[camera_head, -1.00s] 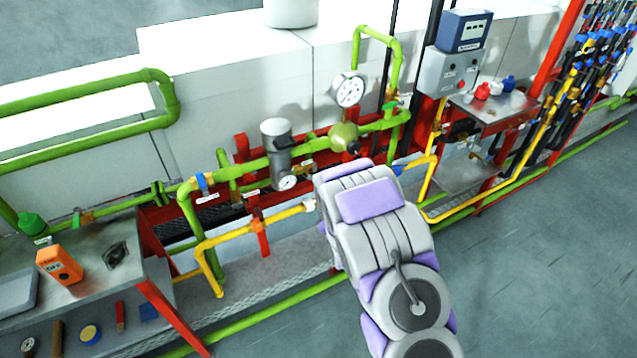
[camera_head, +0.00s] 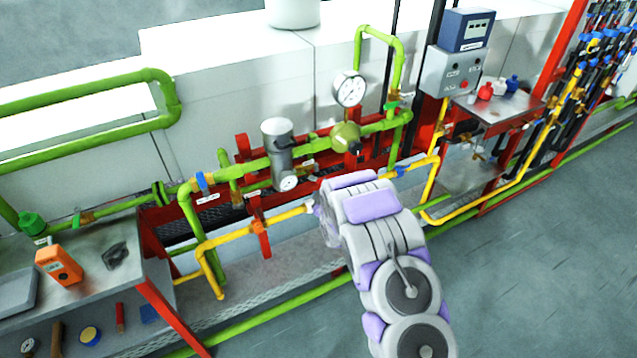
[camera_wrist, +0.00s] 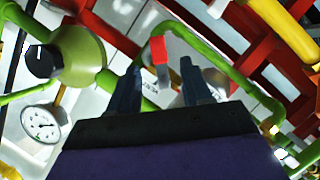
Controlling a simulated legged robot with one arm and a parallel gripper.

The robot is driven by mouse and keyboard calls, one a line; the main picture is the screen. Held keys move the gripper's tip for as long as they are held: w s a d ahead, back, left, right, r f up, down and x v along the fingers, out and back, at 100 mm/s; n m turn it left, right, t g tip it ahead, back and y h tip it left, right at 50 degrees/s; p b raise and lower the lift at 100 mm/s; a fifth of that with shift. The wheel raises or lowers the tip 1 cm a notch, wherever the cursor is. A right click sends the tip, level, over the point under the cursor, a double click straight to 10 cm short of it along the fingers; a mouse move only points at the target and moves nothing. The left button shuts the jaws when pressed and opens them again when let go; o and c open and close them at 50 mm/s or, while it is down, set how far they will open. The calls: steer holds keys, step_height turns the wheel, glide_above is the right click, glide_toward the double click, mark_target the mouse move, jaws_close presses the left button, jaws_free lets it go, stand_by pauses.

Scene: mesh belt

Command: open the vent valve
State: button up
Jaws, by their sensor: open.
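In the wrist view my gripper (camera_wrist: 160,85) is open, with its two dark fingers apart and nothing held between them. A red block-like part (camera_wrist: 158,50), which looks like a valve handle, shows between and beyond the fingertips. It sits by a thin green pipe (camera_wrist: 212,50), with a small white label (camera_wrist: 150,87) below it. I cannot tell for sure that this is the vent valve, and its lettering is too small to read. I see no contact with it. In the head view my own arm hides the fingers and this part.
A green regulator (camera_head: 345,137) and a round gauge (camera_head: 349,89) stand just behind my arm. The regulator (camera_wrist: 80,52) is left of the fingers in the wrist view. A yellow pipe (camera_head: 280,216) and red frame (camera_head: 262,240) lie left. Open floor (camera_head: 530,250) is at right.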

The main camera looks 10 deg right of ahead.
mark_target(319, 182)
steer(key=shift+b+x, duration=0.5)
steer(key=shift+x, duration=3)
steer(key=shift+a+r, duration=0.1)
jaws_close()
